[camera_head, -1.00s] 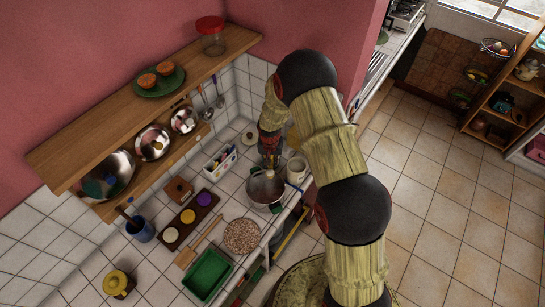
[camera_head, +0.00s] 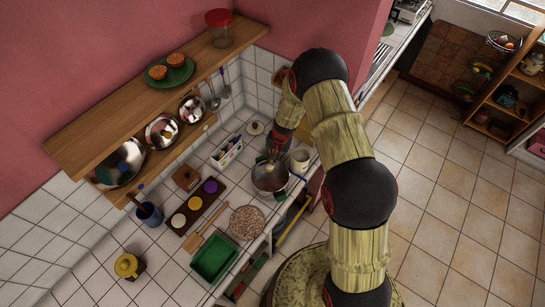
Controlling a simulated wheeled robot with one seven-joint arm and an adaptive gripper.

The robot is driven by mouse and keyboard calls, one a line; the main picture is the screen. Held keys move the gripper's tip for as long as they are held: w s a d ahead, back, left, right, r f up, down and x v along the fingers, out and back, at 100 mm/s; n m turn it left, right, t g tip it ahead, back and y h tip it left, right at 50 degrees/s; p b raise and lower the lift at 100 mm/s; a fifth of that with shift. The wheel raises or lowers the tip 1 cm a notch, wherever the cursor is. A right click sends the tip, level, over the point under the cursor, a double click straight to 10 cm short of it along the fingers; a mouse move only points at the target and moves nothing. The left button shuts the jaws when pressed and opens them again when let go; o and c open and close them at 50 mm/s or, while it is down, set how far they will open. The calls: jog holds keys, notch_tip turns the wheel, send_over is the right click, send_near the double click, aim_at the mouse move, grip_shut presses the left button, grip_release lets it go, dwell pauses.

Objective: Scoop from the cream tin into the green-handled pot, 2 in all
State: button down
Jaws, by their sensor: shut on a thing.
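The pot (camera_head: 270,182) is a round metal pot with an open top, on the tiled counter near its front edge. Dark green shows at its rim; the handles are hard to make out. The cream tin (camera_head: 300,161) is a pale upright cylinder just right of the pot, close beside it. My gripper (camera_head: 270,157) points down over the pot's far side. It is shut on a scoop, largely hidden by the gripper and the pot; a small pale part shows in the pot's mouth. The contents of the tin and pot are too small to tell.
A speckled round mat (camera_head: 247,222), a green tray (camera_head: 214,258) and a wooden spatula (camera_head: 207,229) lie left of the pot. A white caddy (camera_head: 227,153) and a dark board with coloured discs (camera_head: 195,203) stand behind. A wooden shelf (camera_head: 150,105) overhangs the counter.

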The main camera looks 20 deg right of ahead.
jog(key=shift+d, duration=0.1)
jog(key=b, duration=0.2)
jog(key=shift+f+b, duration=0.25)
jog(key=shift+b, duration=0.05)
jog(key=shift+y+b, duration=0.3)
jog(key=shift+b, duration=0.05)
jog(key=y+b, duration=0.1)
jog(key=b, duration=0.3)
jog(key=t+b, duration=0.1)
jog(key=b, duration=0.4)
jog(key=shift+d+f+t+y, duration=0.1)
jog(key=shift+f+t+y, duration=0.2)
jog(key=shift+y, duration=0.1)
jog(key=y+b, duration=0.1)
jog(key=b, duration=0.3)
jog(key=t+b, duration=0.1)
jog(key=b, duration=0.3)
jog(key=shift+s+d+f+y, duration=0.15)
jog(key=shift+f+y, duration=0.1)
jog(key=shift+y, duration=0.15)
jog(key=y+b, duration=0.1)
jog(key=b, duration=0.2)
jog(key=shift+f+t, duration=0.15)
jog(key=shift+t, duration=0.25)
jog(key=shift+f+t+y+b, duration=0.1)
jog(key=shift+t+y+b, duration=0.3)
jog(key=shift+b, duration=0.7)
